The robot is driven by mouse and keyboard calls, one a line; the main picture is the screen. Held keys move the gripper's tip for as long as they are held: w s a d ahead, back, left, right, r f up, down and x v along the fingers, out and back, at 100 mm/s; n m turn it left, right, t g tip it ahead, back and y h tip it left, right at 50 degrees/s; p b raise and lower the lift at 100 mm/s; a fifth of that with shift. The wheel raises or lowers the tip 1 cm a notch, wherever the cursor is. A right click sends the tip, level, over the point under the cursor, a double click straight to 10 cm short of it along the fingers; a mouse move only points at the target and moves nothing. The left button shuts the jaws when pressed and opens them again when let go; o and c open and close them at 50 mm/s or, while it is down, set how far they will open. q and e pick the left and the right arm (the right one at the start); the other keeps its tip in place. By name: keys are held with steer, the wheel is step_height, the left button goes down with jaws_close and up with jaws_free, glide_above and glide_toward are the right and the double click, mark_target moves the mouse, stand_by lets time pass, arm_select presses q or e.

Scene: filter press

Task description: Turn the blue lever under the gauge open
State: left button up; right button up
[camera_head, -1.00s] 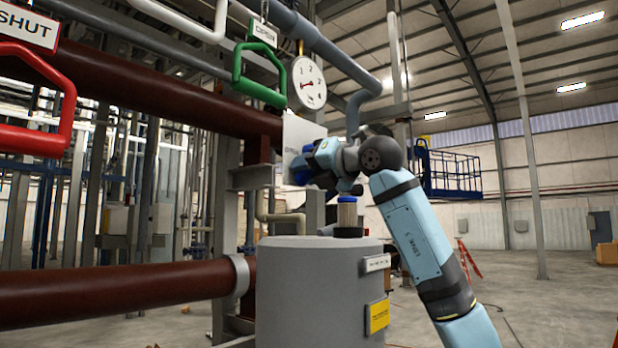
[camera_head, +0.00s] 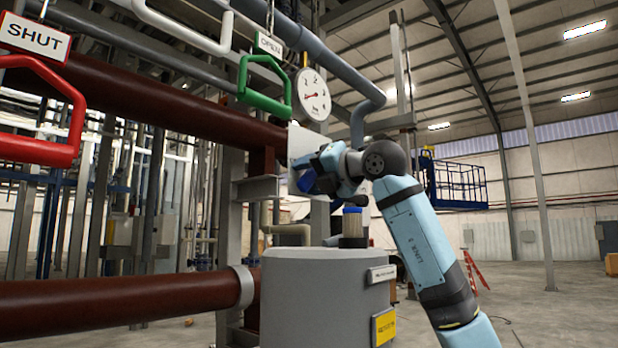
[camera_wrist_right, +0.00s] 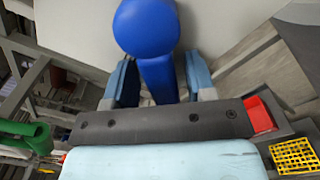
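The blue lever (camera_wrist_right: 147,25), with a big round end and a straight shaft, fills the top middle of the right wrist view in front of a pale plate. My right gripper (camera_wrist_right: 160,62) has its fingers apart, one on each side of the shaft; a gap shows at the right finger, and contact at the left one is unclear. In the head view my right gripper (camera_head: 308,172) is at the pale plate below the round white gauge (camera_head: 314,95), and the lever is largely hidden there. My left gripper is out of view.
A green handle (camera_head: 264,103) hangs left of the gauge, and a red handle (camera_head: 38,150) under a SHUT sign (camera_head: 36,36) is at far left. A grey tank (camera_head: 315,300) stands below my right arm. Open floor lies to the right.

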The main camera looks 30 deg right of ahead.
steer(key=shift+f, duration=0.1)
steer(key=shift+s+d+f, duration=0.1)
steer(key=shift+s, duration=0.35)
steer(key=b+v, duration=0.3)
steer(key=v, duration=1)
steer(key=shift+w, duration=0.1)
